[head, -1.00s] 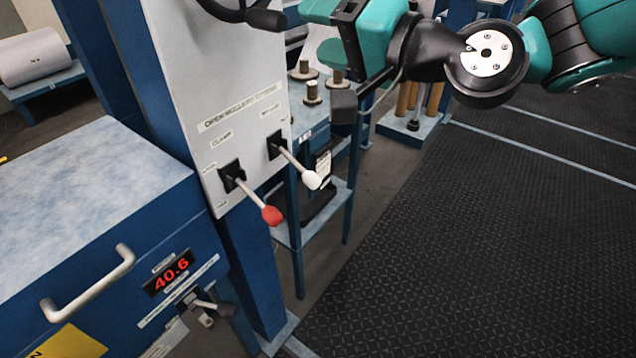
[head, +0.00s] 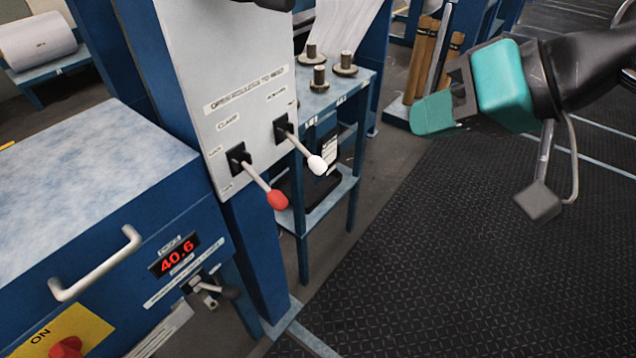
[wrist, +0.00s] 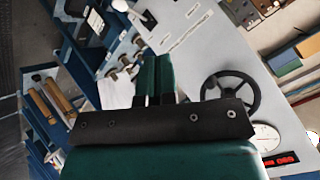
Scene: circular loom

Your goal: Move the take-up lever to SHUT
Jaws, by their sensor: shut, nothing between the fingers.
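Three levers show in the head view, and I cannot read which is the take-up lever. A short dark-handled lever (head: 222,290) sits on the blue cabinet below the 40.6 display, its handle pointing right. A red-knobbed lever (head: 277,199) labelled CLAMP and a white-knobbed lever (head: 316,165) stick out from the pale upright panel (head: 215,60), both tilted down and right. My gripper (head: 432,113) is shut and empty, in the air well to the right of all the levers. Its teal fingers (wrist: 155,72) lie together in the wrist view.
The cabinet has a grey handle (head: 97,265) and a red button on a yellow plate (head: 66,347). A blue stand (head: 345,100) with spools is behind the levers. The wrist view shows a black handwheel (wrist: 231,90). Dark floor (head: 450,270) is free at right.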

